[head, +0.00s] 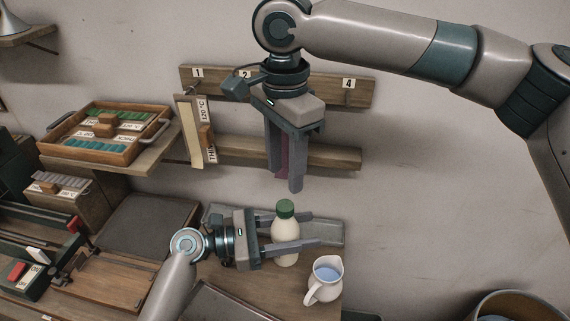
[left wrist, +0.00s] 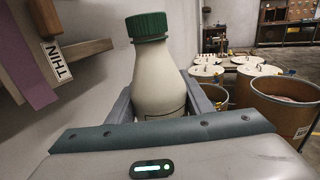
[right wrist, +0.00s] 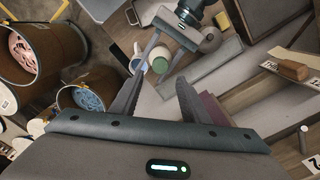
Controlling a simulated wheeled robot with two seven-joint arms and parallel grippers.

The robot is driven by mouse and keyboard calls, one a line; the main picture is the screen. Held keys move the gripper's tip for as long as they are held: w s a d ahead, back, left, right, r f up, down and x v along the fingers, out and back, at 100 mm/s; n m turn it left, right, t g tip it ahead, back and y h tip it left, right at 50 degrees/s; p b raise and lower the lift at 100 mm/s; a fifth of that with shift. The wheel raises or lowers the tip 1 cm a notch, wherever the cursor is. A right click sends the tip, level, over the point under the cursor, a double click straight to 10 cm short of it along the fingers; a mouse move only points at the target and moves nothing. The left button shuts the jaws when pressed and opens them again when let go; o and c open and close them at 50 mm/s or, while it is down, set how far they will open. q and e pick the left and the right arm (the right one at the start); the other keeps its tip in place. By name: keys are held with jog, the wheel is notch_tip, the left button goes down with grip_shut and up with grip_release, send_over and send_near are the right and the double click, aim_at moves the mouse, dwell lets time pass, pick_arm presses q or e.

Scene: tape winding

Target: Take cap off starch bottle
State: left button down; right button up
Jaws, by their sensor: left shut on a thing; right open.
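The starch bottle (head: 286,242) is cream-coloured and stands upright with its green cap (head: 285,208) on. My left gripper (head: 306,230) is shut around the bottle's body from the left. In the left wrist view the bottle (left wrist: 160,80) stands between the fingers, with the green cap (left wrist: 147,26) above them. My right gripper (head: 285,185) points down just above the cap, open and empty. In the right wrist view the green cap (right wrist: 160,65) shows beyond and between the open fingers (right wrist: 158,88), apart from them.
A white jug (head: 326,282) with bluish liquid stands right of the bottle. A numbered peg rail (head: 325,92) and a wooden shelf (head: 335,157) are on the wall behind my right gripper. A wooden tray (head: 95,150) stands at the left. A round bin (head: 515,305) is at the lower right.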

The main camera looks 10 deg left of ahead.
aim_at(285, 205)
jog(key=shift+f, duration=0.1)
jog(key=shift+f, duration=3.85)
